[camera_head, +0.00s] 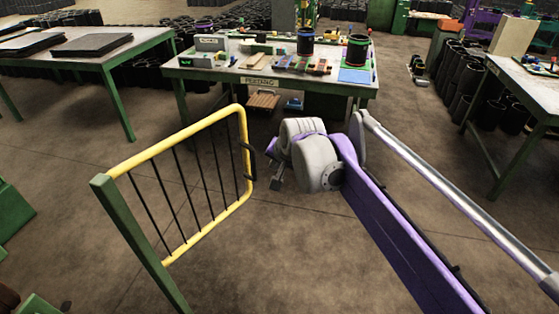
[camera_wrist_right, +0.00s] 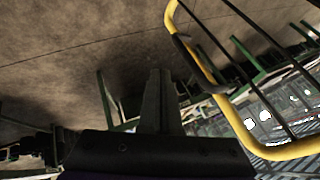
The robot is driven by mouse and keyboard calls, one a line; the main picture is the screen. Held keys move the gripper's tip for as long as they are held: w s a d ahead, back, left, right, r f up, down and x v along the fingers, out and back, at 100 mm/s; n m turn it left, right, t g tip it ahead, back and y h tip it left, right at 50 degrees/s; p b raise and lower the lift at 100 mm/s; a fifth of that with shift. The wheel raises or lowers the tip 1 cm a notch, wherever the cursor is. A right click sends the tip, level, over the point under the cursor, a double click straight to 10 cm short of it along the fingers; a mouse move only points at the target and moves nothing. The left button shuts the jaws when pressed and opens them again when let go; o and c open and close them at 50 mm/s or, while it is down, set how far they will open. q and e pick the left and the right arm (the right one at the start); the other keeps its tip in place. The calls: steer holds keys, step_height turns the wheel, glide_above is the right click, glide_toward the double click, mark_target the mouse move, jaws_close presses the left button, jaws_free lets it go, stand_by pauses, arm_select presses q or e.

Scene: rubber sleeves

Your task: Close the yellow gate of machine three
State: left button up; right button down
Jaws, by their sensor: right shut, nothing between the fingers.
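The yellow gate (camera_head: 190,133) stands left of centre in the head view, a yellow tube frame with thin black bars, hinged on a green post (camera_head: 137,240). A black handle (camera_head: 247,161) is on its free end. My right gripper (camera_head: 273,166) is just right of that handle, with a small gap visible between them. In the right wrist view the shut, empty fingers (camera_wrist_right: 161,100) point up the picture, and the gate's yellow frame (camera_wrist_right: 217,93) passes to their right. My left gripper is not in view.
A packing table (camera_head: 275,82) with bins and parts stands behind the gate. Another table (camera_head: 115,45) with dark sheets is at the back left, and one (camera_head: 525,85) is at the right. Black sleeves (camera_head: 470,80) stand beside it. The floor around the gate is clear.

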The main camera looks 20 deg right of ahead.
steer(key=shift+w+a+f, duration=0.1)
steer(key=shift+w+a, duration=1.3)
steer(key=shift+w, duration=0.1)
